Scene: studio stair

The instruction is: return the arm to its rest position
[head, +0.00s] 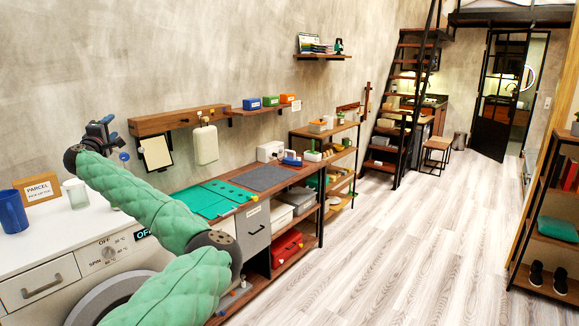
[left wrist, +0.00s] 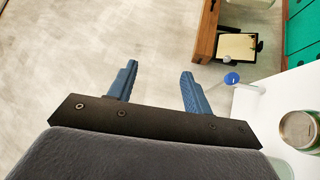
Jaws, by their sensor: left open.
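My left arm, in a green padded sleeve, reaches up from the bottom of the head view. My left gripper (head: 101,129) is at its end, raised in front of the wall above the washing machine top. In the left wrist view its two blue fingers (left wrist: 157,85) stand apart with nothing between them. The gripper touches nothing that I can see. My right gripper does not show in either view.
A wall rail (head: 178,121) is close by on the right. The workbench (head: 262,190) stands beyond. The floor (head: 400,240) is clear.

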